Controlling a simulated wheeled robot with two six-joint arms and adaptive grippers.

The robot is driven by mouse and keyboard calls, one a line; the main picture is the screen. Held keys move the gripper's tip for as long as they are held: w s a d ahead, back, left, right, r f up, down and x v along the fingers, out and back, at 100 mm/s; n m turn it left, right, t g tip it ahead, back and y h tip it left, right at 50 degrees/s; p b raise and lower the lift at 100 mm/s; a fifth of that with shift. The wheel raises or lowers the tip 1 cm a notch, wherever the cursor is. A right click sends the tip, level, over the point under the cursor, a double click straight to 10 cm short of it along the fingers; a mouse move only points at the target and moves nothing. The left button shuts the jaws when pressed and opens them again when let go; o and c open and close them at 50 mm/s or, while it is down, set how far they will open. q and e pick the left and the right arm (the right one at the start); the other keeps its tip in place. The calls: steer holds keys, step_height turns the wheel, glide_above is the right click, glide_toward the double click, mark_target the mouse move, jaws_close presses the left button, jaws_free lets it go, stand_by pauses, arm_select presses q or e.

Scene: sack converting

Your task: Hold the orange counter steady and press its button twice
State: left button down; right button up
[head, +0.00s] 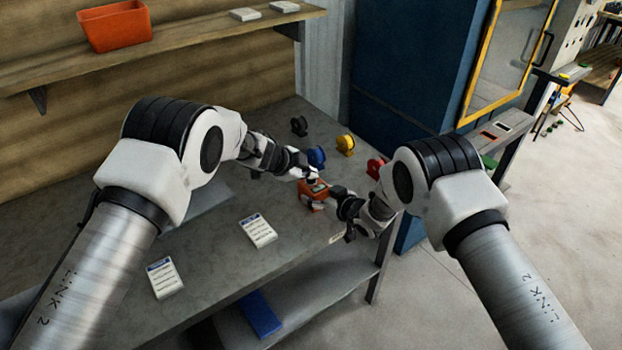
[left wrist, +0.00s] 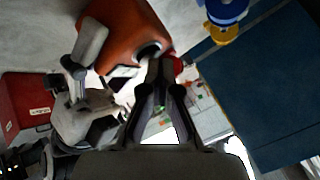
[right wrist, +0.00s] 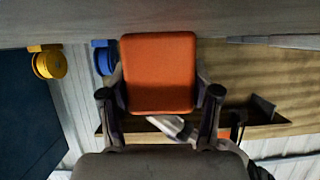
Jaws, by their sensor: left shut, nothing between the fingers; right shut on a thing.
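The orange counter (head: 311,196) stands on the grey bench near its right front edge. My right gripper (head: 334,193) is shut on it from the right; in the right wrist view its fingers lie along both sides of the counter's orange face (right wrist: 158,72). My left gripper (head: 309,176) is shut and empty, close above the counter. In the left wrist view the closed left fingertips (left wrist: 161,68) are at a dark round button (left wrist: 148,50) on the orange body (left wrist: 118,30). I cannot tell whether they touch it or whether it is pressed.
Behind the counter stand blue (head: 316,157), yellow (head: 346,144) and black (head: 298,125) round items; a red one (head: 375,167) is to the right. Two printed cards (head: 257,231) (head: 165,278) lie on the bench at front left. A blue cabinet (head: 415,70) stands behind.

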arm_select(q)
steer(key=shift+r, duration=0.65)
arm_select(e)
steer(key=shift+f, duration=0.1)
arm_select(q)
steer(key=shift+r, duration=2.55)
arm_select(e)
steer(key=o, duration=1.3)
arm_select(q)
steer(key=shift+f, duration=0.1)
arm_select(e)
steer(key=shift+o, duration=0.2)
